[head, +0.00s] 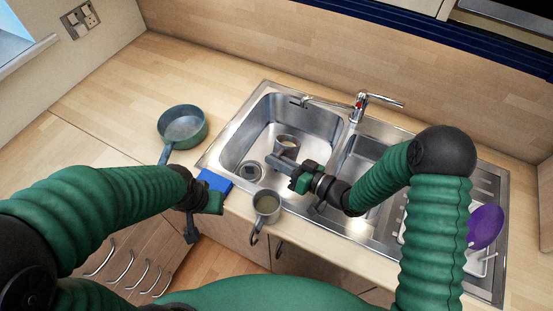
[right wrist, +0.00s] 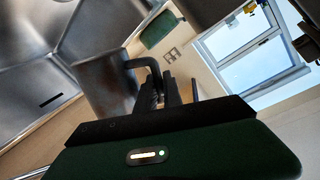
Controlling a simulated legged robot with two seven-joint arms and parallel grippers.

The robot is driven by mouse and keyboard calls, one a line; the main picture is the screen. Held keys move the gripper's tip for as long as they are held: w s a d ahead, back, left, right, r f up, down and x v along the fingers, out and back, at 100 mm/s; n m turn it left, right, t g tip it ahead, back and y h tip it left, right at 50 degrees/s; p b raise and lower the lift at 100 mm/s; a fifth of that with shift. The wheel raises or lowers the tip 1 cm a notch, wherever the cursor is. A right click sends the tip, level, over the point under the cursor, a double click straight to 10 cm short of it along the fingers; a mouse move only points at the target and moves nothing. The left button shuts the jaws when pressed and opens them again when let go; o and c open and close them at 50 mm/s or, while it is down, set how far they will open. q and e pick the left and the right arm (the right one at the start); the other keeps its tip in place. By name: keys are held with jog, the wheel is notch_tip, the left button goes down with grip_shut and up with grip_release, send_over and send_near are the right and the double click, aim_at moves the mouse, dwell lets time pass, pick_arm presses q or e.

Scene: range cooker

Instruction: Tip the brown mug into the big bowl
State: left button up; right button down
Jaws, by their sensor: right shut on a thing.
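The mug (head: 287,143) is held over the big left sink bowl (head: 236,148), its opening facing up towards my head camera. It looks grey-brown, and its contents are unclear. My right gripper (head: 283,160) is shut on its handle. In the right wrist view the mug (right wrist: 103,85) looks dark and metallic, with its handle between the fingers (right wrist: 160,92). A second, grey mug (head: 267,205) with something pale inside stands at the counter's front edge. My left gripper (head: 191,228) hangs by the counter's front edge, its fingers too small to read.
A blue-green pan (head: 183,125) stands on the counter left of the sink. A blue sponge (head: 215,180) lies by my left gripper. The tap (head: 361,104) stands behind the sink. A purple dish (head: 486,227) is on the drainer at right. The back left counter is clear.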

jog(key=shift+r, duration=0.15)
jog(key=shift+w+r+m+p, duration=0.15)
jog(key=shift+r+m+p, duration=0.25)
jog(key=shift+p, duration=0.5)
jog(key=shift+m+p, duration=0.3)
dwell(0.4)
jog(key=shift+w+d+r+m+g+p, duration=0.2)
jog(key=shift+m+g+p, duration=0.25)
jog(key=shift+p, duration=0.3)
jog(key=shift+w+r, duration=0.1)
dwell(0.7)
jog(key=shift+w+r+m+p, duration=0.15)
jog(key=shift+m+p, duration=0.3)
jog(key=shift+p, duration=0.2)
jog(key=shift+w, duration=0.1)
jog(key=shift+w+d+r+m+p, duration=0.1)
jog(key=shift+m+p, duration=0.3)
jog(key=shift+p, duration=0.05)
dwell(0.6)
